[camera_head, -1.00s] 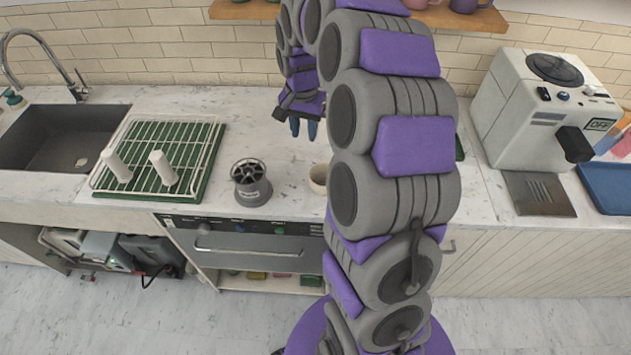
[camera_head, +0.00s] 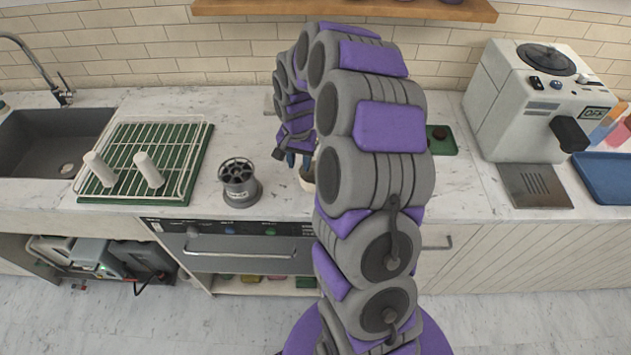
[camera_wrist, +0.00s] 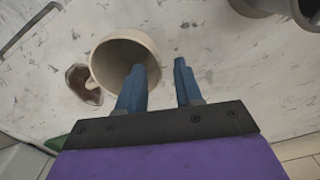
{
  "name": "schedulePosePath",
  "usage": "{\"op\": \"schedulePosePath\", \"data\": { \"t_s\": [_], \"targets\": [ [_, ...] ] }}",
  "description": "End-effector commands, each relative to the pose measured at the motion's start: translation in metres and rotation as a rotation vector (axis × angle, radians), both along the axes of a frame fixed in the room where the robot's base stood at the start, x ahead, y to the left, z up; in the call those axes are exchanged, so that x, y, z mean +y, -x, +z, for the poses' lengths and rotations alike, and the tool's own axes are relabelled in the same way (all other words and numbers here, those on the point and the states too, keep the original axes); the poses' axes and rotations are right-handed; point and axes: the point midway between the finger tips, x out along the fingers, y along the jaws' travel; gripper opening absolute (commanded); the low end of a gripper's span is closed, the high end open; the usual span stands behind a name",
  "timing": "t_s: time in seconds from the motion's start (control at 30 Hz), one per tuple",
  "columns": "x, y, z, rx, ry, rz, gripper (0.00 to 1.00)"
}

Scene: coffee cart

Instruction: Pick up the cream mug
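The cream mug (camera_wrist: 112,50) lies below my gripper in the wrist view, its opening facing the camera and its handle at the lower left. In the head view the mug (camera_head: 307,180) is mostly hidden behind my arm. My gripper (camera_wrist: 160,68) is open, with a clear gap between its two blue fingers. In the wrist view the left finger overlaps the mug's opening and the right finger is to the right of its rim. I cannot tell whether either finger touches the mug. In the head view my gripper (camera_head: 298,160) is just above the mug.
A grey holder (camera_head: 240,188) stands left of the mug. A dish rack (camera_head: 185,165) is farther left, by the sink (camera_head: 45,150). A white coffee machine (camera_head: 535,100) stands at right beside a blue tray (camera_head: 603,180).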

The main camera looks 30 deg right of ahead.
Motion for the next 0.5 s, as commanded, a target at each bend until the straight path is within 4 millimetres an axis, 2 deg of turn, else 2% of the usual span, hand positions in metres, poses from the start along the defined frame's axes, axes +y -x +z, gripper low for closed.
{"op": "schedulePosePath", "data": {
  "t_s": [0.1, 0.2, 0.43, 0.5],
  "targets": [
    [0.001, 0.002, -0.022, 0.007, 0.0, 0.001, 0.35],
    [0.004, 0.002, -0.032, 0.004, 0.003, 0.0, 0.35],
    [0.008, 0.001, -0.032, 0.0, 0.008, 0.001, 0.35],
    [0.007, 0.001, -0.032, 0.0, 0.007, 0.0, 0.3]
  ]
}}
